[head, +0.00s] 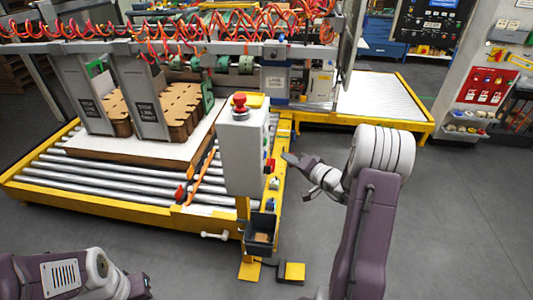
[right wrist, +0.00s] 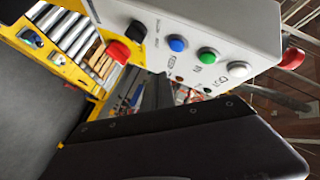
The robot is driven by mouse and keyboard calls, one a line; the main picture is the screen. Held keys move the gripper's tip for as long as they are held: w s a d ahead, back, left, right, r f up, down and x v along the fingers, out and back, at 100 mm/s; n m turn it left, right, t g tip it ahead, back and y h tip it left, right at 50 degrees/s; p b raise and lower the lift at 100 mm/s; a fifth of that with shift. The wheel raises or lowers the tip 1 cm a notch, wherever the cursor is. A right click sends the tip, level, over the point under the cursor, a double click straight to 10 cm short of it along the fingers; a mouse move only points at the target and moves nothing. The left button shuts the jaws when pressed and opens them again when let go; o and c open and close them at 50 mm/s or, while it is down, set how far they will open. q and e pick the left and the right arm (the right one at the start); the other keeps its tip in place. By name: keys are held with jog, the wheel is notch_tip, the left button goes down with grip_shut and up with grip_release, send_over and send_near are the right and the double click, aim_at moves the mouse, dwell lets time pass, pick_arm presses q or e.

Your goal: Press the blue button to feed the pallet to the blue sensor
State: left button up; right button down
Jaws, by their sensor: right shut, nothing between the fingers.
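The blue button (right wrist: 177,44) sits on the side panel of the grey control box (head: 243,150), between a black switch (right wrist: 137,29) and a green button (right wrist: 208,55). A white button (right wrist: 239,69) is at the row's end. The head view does not clearly show the blue button. My right gripper (head: 290,158) is shut and empty, just right of the box and apart from the buttons. The pallet (head: 140,149), a white-topped board bearing brown stacked blanks, lies on the rollers. A small blue part (right wrist: 30,37) on the yellow frame may be the blue sensor. My left gripper (head: 140,285) is at the bottom left, its jaws unclear.
A red mushroom button (head: 239,100) tops the box, and a red knob (right wrist: 118,51) is on its side. A dark bin (head: 261,232) hangs below the box. Yellow conveyor rails (head: 120,203) edge the rollers. The grey floor at right is clear.

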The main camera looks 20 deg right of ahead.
aim_at(265, 155)
jog(key=shift+w+a+b, duration=0.45)
jog(key=shift+a+b, duration=0.05)
jog(key=shift+a, duration=0.25)
jog(key=shift+w+a+b, duration=0.4)
jog(key=shift+a+b, duration=0.1)
jog(key=shift+a, duration=0.2)
dwell(1.0)
jog(key=shift+w+a+b, duration=0.2)
jog(key=shift+a+b, duration=0.15)
jog(key=shift+b, duration=0.4)
